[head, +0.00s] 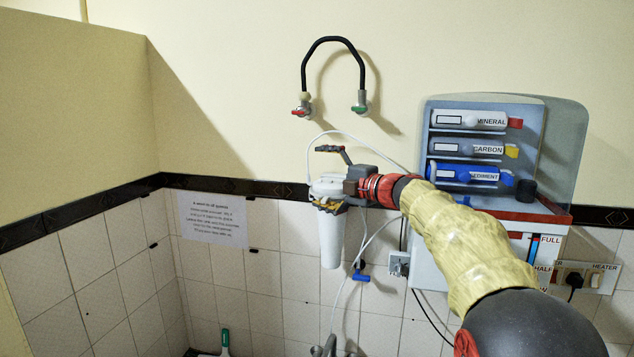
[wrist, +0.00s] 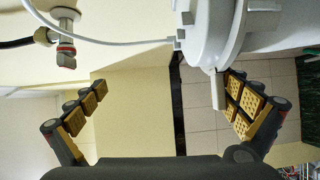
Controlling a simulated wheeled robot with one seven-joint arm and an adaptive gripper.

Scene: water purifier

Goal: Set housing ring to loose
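The white filter housing (head: 332,238) hangs on the tiled wall, left of the purifier. Its housing ring (wrist: 228,25) shows at upper right in the wrist view as a wide white collar, with a small tab (wrist: 217,92) sticking out. My gripper (head: 319,177) is at the top of the housing in the head view and hides part of it. It is open; in the wrist view (wrist: 165,90) the fingers are wide apart. The right finger's yellow pads are close beside the tab; I cannot tell whether they touch. The left finger is clear of the housing.
The purifier (head: 558,150) with mineral, carbon and sediment cartridges stands at right. Above the housing are a black hose (head: 333,40), a red-handled tap (head: 302,107) and a green-handled tap (head: 360,105). A thin white tube and blue valve (head: 361,277) are close by.

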